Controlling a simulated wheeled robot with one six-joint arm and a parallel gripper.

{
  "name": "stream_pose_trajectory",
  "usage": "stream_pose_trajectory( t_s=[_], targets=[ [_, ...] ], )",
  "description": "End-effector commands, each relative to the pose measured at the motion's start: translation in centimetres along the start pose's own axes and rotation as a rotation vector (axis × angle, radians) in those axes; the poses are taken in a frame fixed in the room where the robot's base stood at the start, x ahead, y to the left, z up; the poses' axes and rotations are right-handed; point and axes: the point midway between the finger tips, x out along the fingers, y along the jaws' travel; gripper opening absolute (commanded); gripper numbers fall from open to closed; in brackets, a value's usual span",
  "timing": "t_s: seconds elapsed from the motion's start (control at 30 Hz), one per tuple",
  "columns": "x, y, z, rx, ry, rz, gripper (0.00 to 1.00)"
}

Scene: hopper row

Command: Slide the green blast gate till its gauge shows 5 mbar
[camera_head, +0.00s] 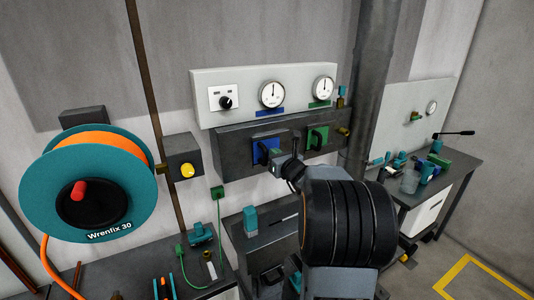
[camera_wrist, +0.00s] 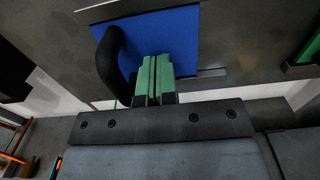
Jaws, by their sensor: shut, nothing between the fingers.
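The green blast gate (camera_head: 317,137) sits in the right part of a dark housing on the wall. Its edge also shows at the far right of the wrist view (camera_wrist: 306,60). Its gauge (camera_head: 323,89) is above it, over a green label; the needle points roughly up, but the scale is too small to read. My gripper shows in the wrist view with its green fingers (camera_wrist: 153,77) pressed together and empty. They are in front of the blue gate (camera_wrist: 165,40), right beside its black handle (camera_wrist: 108,62); I cannot tell whether they touch.
The blue gate's own gauge (camera_head: 271,94) is left of the green one, with a black knob (camera_head: 225,103) further left. A yellow button box (camera_head: 186,170) and an orange hose reel (camera_head: 88,185) are at the left. A cluttered bench (camera_head: 460,167) stands at the right.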

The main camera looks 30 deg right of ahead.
Motion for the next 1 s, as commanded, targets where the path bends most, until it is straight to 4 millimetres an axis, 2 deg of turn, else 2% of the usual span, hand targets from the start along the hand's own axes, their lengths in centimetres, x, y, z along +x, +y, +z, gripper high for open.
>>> stream_pose_trajectory(
  t_s=[0.6, 0.8, 1.0],
  targets=[
    [-7.0, -0.1, 0.0, -0.001, -0.001, -0.002, 0.00],
    [-7.9, 0.0, 0.0, 0.000, 0.000, -0.001, 0.00],
    [-7.9, 0.0, 0.0, 0.000, 0.000, 0.000, 0.00]
  ],
)
